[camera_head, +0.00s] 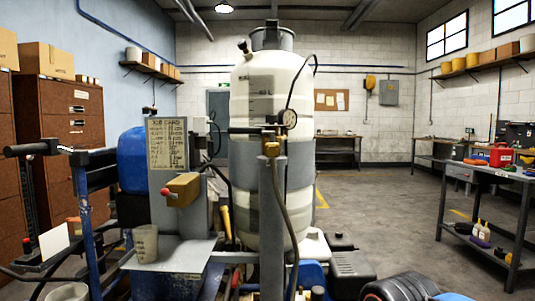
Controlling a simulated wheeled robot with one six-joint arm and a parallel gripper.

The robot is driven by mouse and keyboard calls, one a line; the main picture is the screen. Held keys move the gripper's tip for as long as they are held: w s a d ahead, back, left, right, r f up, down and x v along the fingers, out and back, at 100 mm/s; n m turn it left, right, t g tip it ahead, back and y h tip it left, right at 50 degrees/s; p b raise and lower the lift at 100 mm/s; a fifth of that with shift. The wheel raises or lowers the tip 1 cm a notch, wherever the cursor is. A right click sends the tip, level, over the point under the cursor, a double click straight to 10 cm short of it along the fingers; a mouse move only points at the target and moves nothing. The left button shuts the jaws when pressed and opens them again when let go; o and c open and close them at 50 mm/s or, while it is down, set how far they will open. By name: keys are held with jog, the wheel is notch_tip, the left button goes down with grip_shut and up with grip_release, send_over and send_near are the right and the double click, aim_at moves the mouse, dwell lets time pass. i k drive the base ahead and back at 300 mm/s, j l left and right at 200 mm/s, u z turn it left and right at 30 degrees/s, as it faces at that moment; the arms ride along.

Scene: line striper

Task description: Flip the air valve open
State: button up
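The line striper stands in front of me, with a tall white tank (262,95) at its middle. A round pressure gauge (288,119) sits on a grey post (272,225) in front of the tank. Just left of and below the gauge is a brass-coloured fitting (272,148) with a hose running down from it. A dark bar (244,130) points left from this fitting. It may be the air valve's lever, but I cannot tell for sure or read its position. My gripper is not in view.
A grey control box (178,145) with a job card and a tan block with a red knob (181,190) stands left of the post. A cup (146,243) sits on the shelf below. Blue frame bars and a handlebar (30,149) are at left.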

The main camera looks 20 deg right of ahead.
aim_at(231, 129)
jog(key=j, duration=1.05)
jog(key=k+j+z, duration=0.1)
jog(key=j, duration=2)
